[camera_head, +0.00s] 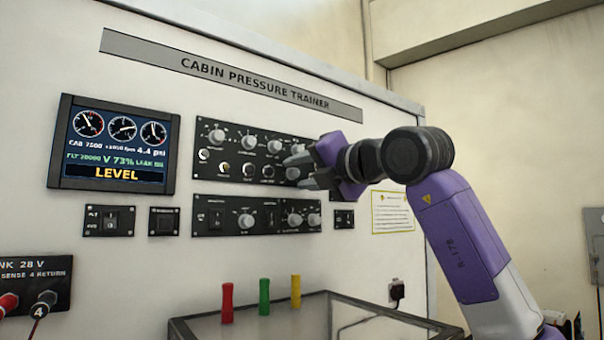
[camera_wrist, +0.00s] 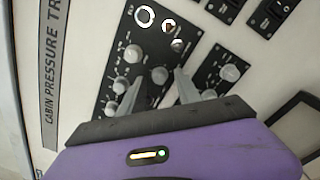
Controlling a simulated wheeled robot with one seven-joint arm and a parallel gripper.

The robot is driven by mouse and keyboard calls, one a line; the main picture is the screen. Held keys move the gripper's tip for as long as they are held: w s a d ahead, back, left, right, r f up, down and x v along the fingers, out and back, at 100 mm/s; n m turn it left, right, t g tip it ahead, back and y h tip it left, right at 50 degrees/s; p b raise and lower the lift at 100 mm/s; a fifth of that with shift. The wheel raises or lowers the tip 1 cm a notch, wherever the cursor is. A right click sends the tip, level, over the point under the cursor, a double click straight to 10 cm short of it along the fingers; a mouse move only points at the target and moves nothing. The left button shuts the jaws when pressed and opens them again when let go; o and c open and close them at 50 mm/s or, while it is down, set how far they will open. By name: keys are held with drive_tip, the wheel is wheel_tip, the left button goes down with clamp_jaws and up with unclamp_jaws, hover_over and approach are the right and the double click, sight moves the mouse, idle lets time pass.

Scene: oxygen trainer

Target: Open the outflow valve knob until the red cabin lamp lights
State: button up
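My gripper (camera_head: 300,172) is in front of the right end of the upper knob panel (camera_head: 208,181). Its two fingers are apart and nothing is gripped; in the wrist view my gripper (camera_wrist: 163,86) has a pale round knob (camera_wrist: 160,75) showing between the fingertips. I cannot tell whether they touch it. Panel labels are too small to read, so I cannot tell which knob is the outflow valve. A small reddish-brown round fitting (camera_wrist: 168,26) may be a lamp; no bright red light shows. The display (camera_head: 118,150) reads LEVEL, V 73% and 4.4 psi.
A lower panel (camera_head: 215,228) with knobs and switches sits below.

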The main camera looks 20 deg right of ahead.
drive_tip(key=b+v, duration=0.2)
drive_tip(key=v, duration=0.5)
drive_tip(key=shift+s, duration=0.35)
drive_tip(key=shift+d, duration=0.15)
